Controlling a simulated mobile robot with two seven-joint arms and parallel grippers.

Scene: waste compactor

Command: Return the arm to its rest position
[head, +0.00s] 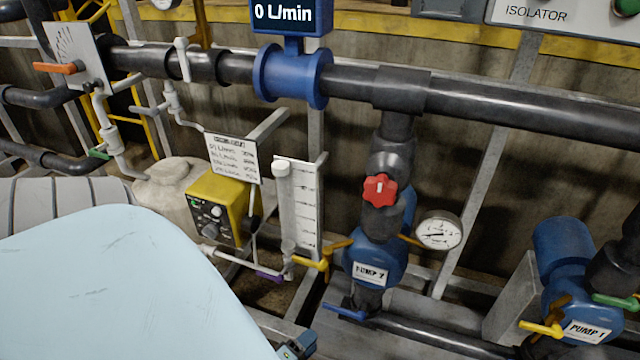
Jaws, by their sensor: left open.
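My left arm covers the lower left of the head view as a large pale blue shape. A small part of my left gripper (298,346) shows past its right edge at the bottom of the picture, low and left of pump 2 (374,256). It is open, with nothing seen between its fingers, though most of it is hidden or cut off. It appears apart from the pipes and valves. My right gripper is not in view.
A dark pipe (480,100) with a blue flow meter (291,76) reading 0 L/min crosses the top. Below are a red knob (379,190), a gauge (438,231), a yellow dosing unit (213,209), a clear tube (298,205) and pump 1 (572,270). Pipework leaves little free room.

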